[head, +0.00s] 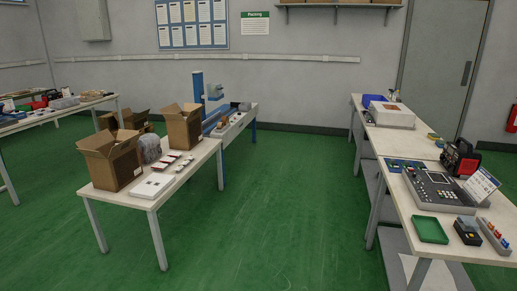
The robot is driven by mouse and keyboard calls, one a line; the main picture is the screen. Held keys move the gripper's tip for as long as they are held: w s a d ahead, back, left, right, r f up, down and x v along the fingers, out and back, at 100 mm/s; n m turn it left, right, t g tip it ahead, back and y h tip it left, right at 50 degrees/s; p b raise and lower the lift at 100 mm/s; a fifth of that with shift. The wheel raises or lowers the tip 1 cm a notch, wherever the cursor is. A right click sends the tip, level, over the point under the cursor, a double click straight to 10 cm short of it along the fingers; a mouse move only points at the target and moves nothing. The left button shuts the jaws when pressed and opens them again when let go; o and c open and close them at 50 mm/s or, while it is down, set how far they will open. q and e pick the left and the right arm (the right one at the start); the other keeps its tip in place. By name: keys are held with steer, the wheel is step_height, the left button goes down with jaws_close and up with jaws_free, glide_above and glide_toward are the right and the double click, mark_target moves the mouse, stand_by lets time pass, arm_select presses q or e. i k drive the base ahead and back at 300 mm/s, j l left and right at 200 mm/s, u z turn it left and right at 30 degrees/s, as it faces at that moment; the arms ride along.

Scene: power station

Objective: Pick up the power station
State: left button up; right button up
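A black and red boxy device (460,158) with a handle on top stands on the right-hand table (385,146); it looks like the power station, but its label is too small to read. A grey control panel (437,188) with a dark face lies just in front of it, and a tilted white sign (481,185) stands at its right. Another small red and black item (50,95) sits on the far left table, too small to identify. Neither of my grippers is in view.
A middle table (143,202) holds open cardboard boxes (111,160) and small parts. A green tray (429,229) and small button boxes (467,230) lie at the right table's near end. The green floor (290,200) between the tables is clear.

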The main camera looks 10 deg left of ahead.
mark_target(150, 144)
steer(key=i+u, duration=0.1)
steer(key=i, duration=0.4)
steer(key=i+l+u, duration=0.1)
steer(key=i, duration=0.4)
steer(key=i+l, duration=0.15)
steer(key=i, duration=0.35)
steer(key=i+l+u, duration=0.15)
steer(key=i, duration=0.35)
